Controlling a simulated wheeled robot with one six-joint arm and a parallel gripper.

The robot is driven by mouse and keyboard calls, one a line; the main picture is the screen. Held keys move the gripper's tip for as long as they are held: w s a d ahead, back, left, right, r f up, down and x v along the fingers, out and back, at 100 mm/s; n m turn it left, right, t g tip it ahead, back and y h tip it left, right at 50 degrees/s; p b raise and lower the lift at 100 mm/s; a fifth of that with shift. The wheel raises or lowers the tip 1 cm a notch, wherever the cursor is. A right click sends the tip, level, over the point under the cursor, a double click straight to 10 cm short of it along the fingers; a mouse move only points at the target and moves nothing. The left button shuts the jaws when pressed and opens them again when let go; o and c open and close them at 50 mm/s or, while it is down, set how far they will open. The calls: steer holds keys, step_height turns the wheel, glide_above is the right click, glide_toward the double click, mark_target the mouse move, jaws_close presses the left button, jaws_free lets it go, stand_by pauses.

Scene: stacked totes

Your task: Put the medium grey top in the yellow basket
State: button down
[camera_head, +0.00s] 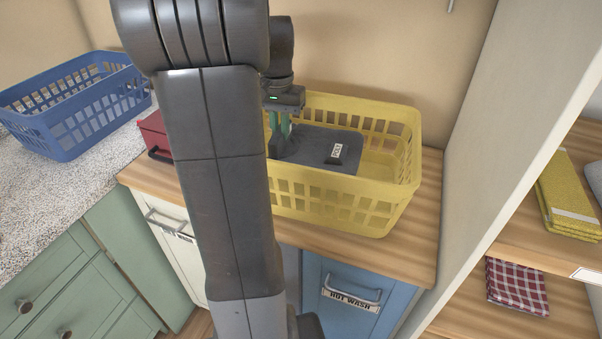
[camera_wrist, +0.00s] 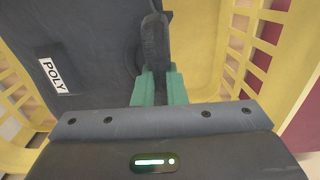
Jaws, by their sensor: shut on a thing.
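The grey top (camera_head: 312,146) is a folded dark grey garment with a white label reading POLY. In the head view it is inside the yellow basket (camera_head: 345,198), between the basket walls. My gripper (camera_head: 279,143) reaches down into the basket at the garment's left side, its green fingers shut on part of the cloth. In the wrist view the fingers (camera_wrist: 159,88) pinch a dark fold of the grey top (camera_wrist: 95,45), with the label at left. The yellow basket (camera_wrist: 205,50) surrounds it there. Whether the garment rests on the basket floor I cannot tell.
A blue basket (camera_head: 75,128) stands on the speckled counter at left. A red box (camera_head: 155,134) sits left of the yellow basket, partly behind my arm. A white panel stands at right, beside shelves with yellow cloths (camera_head: 568,195) and a red checked cloth (camera_head: 517,286).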

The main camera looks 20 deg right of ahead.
mark_target(281, 143)
steer(key=shift+f, duration=4)
steer(key=shift+f, duration=0.1)
steer(key=c, duration=1.5)
jaws_free()
step_height(281, 143, up, 12)
steer(key=shift+r, duration=0.1)
steer(key=shift+f, duration=4.15)
steer(key=shift+f, duration=0.1)
